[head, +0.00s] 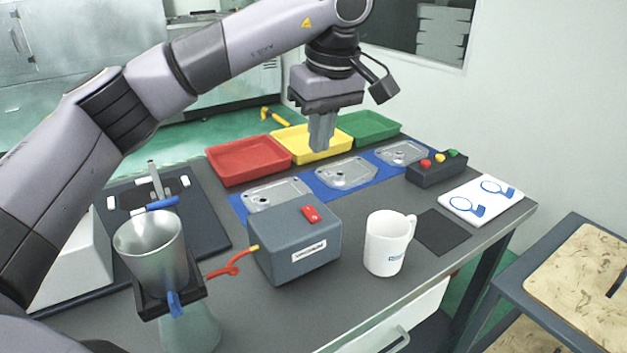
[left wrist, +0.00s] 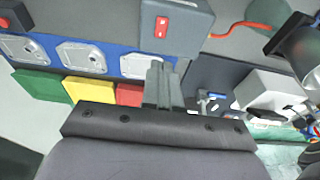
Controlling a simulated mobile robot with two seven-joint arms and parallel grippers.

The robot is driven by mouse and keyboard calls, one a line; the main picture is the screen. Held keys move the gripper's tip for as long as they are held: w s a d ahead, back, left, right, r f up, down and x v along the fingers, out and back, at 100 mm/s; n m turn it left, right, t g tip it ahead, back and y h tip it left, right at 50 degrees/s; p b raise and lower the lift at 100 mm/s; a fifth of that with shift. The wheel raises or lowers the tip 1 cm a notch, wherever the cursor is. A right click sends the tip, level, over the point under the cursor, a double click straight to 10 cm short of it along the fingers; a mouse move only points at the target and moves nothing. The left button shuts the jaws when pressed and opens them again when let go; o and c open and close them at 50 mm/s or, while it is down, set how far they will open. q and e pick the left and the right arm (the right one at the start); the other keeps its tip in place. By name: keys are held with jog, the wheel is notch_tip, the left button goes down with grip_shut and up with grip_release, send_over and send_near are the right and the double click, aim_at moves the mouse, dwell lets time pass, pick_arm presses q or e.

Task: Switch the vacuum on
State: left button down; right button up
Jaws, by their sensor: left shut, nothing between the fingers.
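The vacuum box (head: 294,243) is a grey block on the table, labelled VACUUM, with a red switch (head: 311,214) on its top. A red hose runs from its left side toward a metal cup in a dark holder. My left gripper (head: 321,147) is shut and empty, pointing down, and appears above and behind the box in the head view. In the left wrist view the gripper (left wrist: 160,66) shows below the box (left wrist: 190,30) and its red switch (left wrist: 162,27), apart from both. My right gripper is not in view.
A white mug (head: 386,243) stands right of the box. Red (head: 247,160), yellow (head: 312,143) and green (head: 372,126) trays line the back. Castings lie on a blue mat (head: 307,181). A button box (head: 437,170) and a picture card (head: 481,199) are at right.

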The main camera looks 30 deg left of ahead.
aim_at(309, 209)
pick_arm(q)
jog(key=x, duration=1.4)
jog(key=shift+p, duration=0.4)
jog(key=shift+a, duration=0.1)
